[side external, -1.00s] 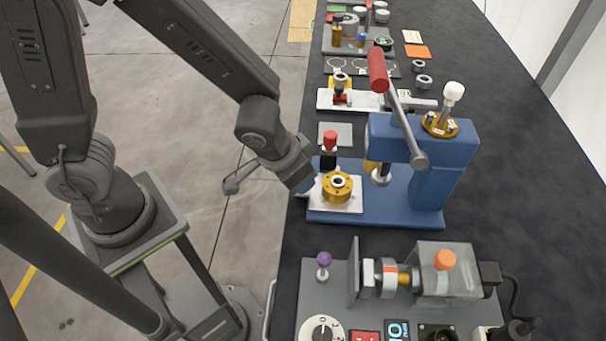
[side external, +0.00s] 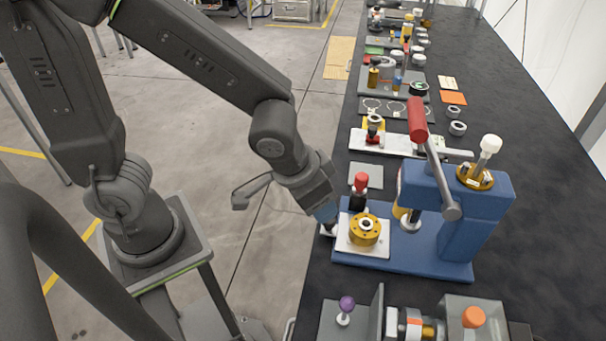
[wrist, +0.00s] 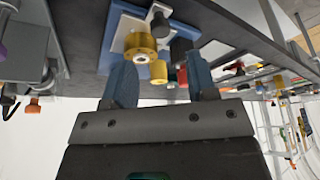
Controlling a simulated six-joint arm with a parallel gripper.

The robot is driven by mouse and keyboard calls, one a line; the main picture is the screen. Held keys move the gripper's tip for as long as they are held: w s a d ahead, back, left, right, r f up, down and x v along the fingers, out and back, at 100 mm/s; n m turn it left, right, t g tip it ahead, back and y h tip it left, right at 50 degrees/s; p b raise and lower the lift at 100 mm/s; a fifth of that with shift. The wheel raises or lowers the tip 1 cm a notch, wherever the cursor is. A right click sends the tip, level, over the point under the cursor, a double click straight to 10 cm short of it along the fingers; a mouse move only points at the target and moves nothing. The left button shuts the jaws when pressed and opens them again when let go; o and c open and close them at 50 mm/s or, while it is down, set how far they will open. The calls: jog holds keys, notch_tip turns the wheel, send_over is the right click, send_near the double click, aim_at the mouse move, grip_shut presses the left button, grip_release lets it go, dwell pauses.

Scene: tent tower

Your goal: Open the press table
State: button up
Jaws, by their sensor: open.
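The blue press (side external: 455,205) stands on the dark table with a red-gripped lever (side external: 418,120) raised above it. Its press table looks like a white plate (side external: 375,248) carrying a gold round fixture (side external: 364,229) with a central hole, at the front left of the blue base. A red-capped black clamp (side external: 361,183) stands behind the fixture. My gripper (side external: 326,215) is at the plate's left edge, tilted downward, its tips partly hidden. In the wrist view my gripper (wrist: 163,82) has two blue fingers apart, with the gold fixture (wrist: 140,47) beyond them; contact cannot be told.
A grey machine with a purple knob (side external: 346,304) and an orange knob (side external: 474,316) stands in front of the press. A white fixture plate (side external: 400,143) and other stations line the table behind. The dark table surface (side external: 545,225) right of the press is clear.

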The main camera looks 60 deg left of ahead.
jog(key=v, duration=0.7)
jog(key=shift+r, duration=0.15)
jog(key=s+a+r, duration=0.2)
jog(key=a, duration=0.3)
jog(key=s+a+r+n+t, duration=0.1)
jog(key=s+a+r, duration=0.1)
jog(key=a, duration=0.3)
jog(key=shift+a+r+y, duration=0.25)
jog(key=shift+r+y, duration=0.05)
jog(key=shift+r, duration=0.25)
